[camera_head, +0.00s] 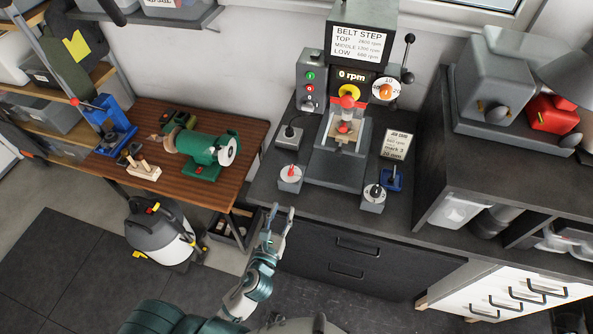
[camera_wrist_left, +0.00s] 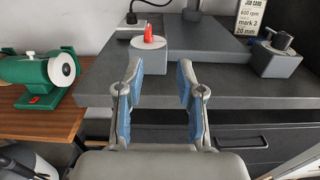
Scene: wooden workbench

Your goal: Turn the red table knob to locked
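The red table knob (camera_head: 292,170) sits on the pale top of a small grey box (camera_head: 290,184) at the left front of the dark workbench. In the left wrist view the red knob (camera_wrist_left: 148,34) stands upright beyond my fingers, and its lock marking is too small to read. My left gripper (camera_head: 281,214) is in front of the bench edge, short of the knob and apart from it. In the left wrist view my left gripper (camera_wrist_left: 159,78) is open, with nothing between its blue-padded fingers. My right gripper does not show.
A drill press (camera_head: 338,155) stands behind the knob. A second grey box with a black knob (camera_head: 373,198) and a blue vise (camera_head: 392,180) are to the right. A green grinder (camera_head: 205,147) is on the wooden table at left.

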